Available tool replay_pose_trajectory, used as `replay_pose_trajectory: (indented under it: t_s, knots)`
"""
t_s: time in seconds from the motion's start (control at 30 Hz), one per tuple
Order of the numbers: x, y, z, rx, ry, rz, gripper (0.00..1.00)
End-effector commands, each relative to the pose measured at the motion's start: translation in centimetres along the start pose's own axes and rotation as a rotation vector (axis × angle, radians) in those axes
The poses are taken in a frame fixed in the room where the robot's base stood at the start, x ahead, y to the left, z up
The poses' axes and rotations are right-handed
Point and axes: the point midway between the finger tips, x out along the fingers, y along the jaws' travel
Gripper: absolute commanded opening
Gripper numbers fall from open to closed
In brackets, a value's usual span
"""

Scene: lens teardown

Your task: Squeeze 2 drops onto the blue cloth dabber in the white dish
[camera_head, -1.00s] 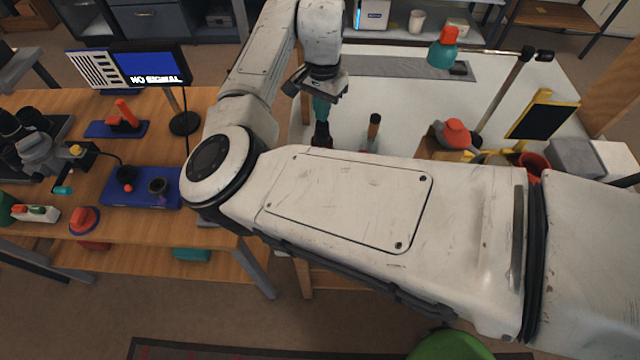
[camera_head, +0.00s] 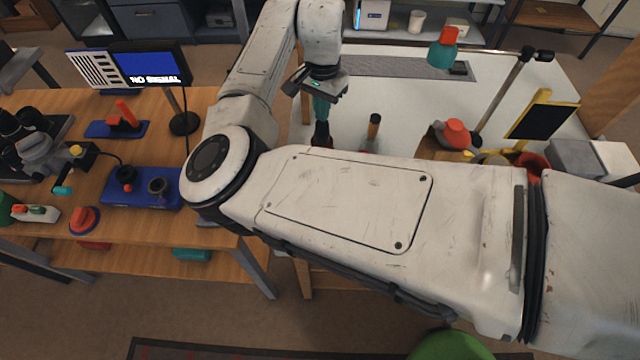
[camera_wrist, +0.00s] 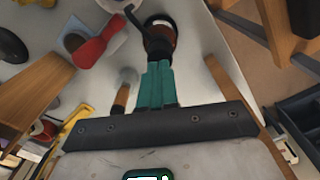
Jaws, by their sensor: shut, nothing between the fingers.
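My gripper (camera_head: 321,112) points down over the white table, with its teal fingers together and nothing held. In the wrist view the shut fingertips (camera_wrist: 160,66) overlap the near side of a round amber-brown jar or bottle (camera_wrist: 161,31) with a dark part on it. I cannot tell whether they touch. A red rubbery piece (camera_wrist: 92,48) lies left of it, by a blue-grey patch (camera_wrist: 74,39) that I cannot identify. I cannot make out the white dish or the blue cloth dabber for certain. My arm hides much of the table in the head view.
A wooden-handled tool (camera_head: 374,127) stands right of my gripper. A wooden bench (camera_head: 225,225) with devices is at left.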

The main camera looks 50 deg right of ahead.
Motion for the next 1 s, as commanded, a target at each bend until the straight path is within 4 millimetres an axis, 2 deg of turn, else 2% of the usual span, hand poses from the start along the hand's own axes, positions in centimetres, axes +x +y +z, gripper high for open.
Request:
replay_pose_trajectory:
  t_s: [1.0]
  knots:
    - [2.7, 0.0, 0.0, -0.001, 0.0, 0.0, 0.0]
